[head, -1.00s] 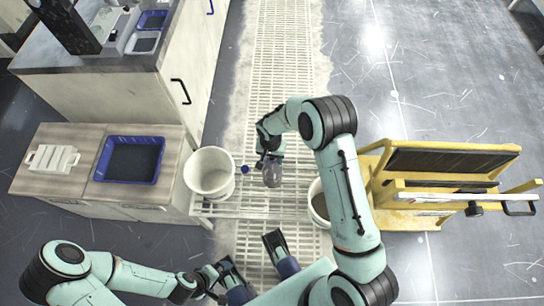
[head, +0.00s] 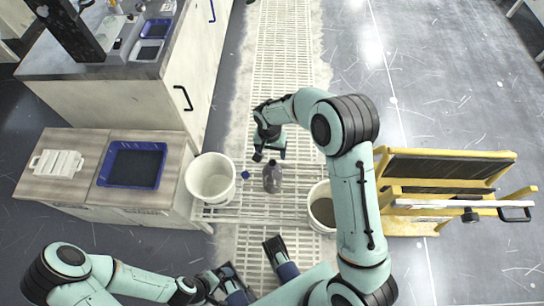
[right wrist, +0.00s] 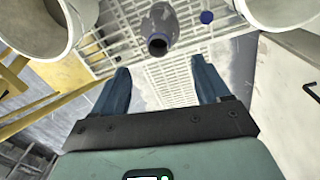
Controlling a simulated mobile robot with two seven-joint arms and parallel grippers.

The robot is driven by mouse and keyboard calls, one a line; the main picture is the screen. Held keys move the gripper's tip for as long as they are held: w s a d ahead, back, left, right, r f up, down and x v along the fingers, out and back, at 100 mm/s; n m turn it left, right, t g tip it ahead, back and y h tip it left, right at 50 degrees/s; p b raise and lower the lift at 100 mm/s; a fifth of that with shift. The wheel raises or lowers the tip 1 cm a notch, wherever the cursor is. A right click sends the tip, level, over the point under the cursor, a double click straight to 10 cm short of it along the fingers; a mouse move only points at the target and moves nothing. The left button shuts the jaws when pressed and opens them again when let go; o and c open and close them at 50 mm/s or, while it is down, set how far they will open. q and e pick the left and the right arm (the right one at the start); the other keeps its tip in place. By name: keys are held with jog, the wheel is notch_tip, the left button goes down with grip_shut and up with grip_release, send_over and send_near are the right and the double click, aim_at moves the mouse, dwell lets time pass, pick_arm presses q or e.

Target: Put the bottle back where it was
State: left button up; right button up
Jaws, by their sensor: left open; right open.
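The bottle (head: 272,178) is grey and translucent with an open dark mouth. It stands on the white slatted rack (head: 250,210) between two white buckets. It also shows in the right wrist view (right wrist: 158,27), beyond the fingertips. A small blue cap (head: 245,175) lies beside it, to its left. My right gripper (head: 268,156) is behind the bottle in the head view, apart from it. In the right wrist view my right gripper (right wrist: 160,75) is open with nothing between its blue fingers. My left gripper (head: 214,275) is low at the left, open and seemingly empty.
A white bucket (head: 194,190) stands left of the bottle and a second bucket (head: 313,211) stands right of it. A wooden cabinet (head: 90,160) with a blue tray (head: 103,179) is at the left. The grated floor behind is clear.

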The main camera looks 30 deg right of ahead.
jog(key=s+a+f+n+y, duration=0.1)
jog(key=s+a+f, duration=0.2)
jog(key=s, duration=0.6)
jog(key=s+a+f+n+y, duration=0.1)
jog(key=s+a+f, duration=0.2)
jog(key=s+f, duration=0.5)
jog(key=s+a+f+n+y, duration=0.2)
jog(key=s+a+f, duration=0.2)
jog(key=s, duration=0.6)
jog(key=shift+s+f, duration=0.25)
jog(key=shift+f, duration=0.45)
jog(key=shift+r, duration=0.1)
